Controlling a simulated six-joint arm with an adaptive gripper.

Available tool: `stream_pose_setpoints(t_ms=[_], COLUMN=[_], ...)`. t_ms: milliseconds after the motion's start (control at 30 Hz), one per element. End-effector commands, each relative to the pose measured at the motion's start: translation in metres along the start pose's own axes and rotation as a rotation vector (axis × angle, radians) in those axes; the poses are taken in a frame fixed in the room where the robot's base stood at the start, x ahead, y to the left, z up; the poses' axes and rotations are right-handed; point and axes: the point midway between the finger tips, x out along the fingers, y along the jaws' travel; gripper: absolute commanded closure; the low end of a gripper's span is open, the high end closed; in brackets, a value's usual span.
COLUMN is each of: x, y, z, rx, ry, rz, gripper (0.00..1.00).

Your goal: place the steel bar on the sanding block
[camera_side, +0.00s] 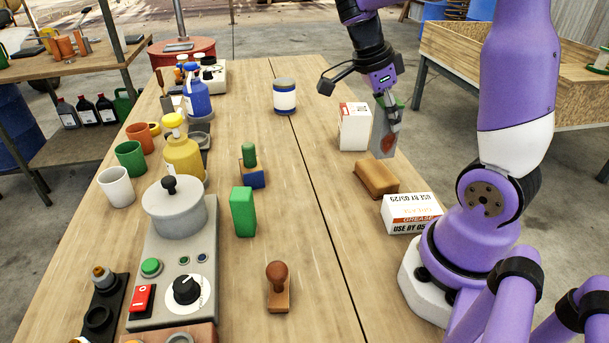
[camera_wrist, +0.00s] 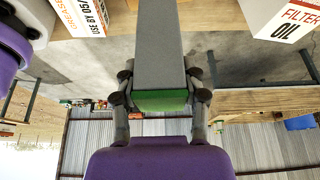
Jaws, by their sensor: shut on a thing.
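The steel bar (camera_side: 380,138) is a grey upright piece with a green end at the top. My gripper (camera_side: 392,118) is shut on it and holds it over the right side of the table. In the wrist view, the bar (camera_wrist: 159,45) runs between the two fingers of my gripper (camera_wrist: 160,98), its green end towards the palm. The sanding block (camera_side: 376,180) is a brown block lying on the table. The bar's lower end is above and behind it in the side view, and looks apart from it. A reddish-brown patch shows at the bar's lower part.
A white oil filter box (camera_side: 354,127) stands close left of the bar; it also shows in the wrist view (camera_wrist: 280,15). A white grease box (camera_side: 411,213) lies in front of the sanding block. A green block (camera_side: 243,211) and a stamp (camera_side: 278,288) stand farther left.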

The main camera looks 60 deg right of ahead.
Motion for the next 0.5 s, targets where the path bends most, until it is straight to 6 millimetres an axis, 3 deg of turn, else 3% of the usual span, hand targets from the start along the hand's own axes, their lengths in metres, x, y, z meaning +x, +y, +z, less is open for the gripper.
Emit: stream_pose_setpoints(t_ms=[300,500], x=[0.035,0.037], y=[0.001,0.000], z=[0.016,0.017], rx=[-0.001,0.000], ry=[-0.003,-0.005], rz=[0.002,-0.002], gripper=[1.00,1.00])
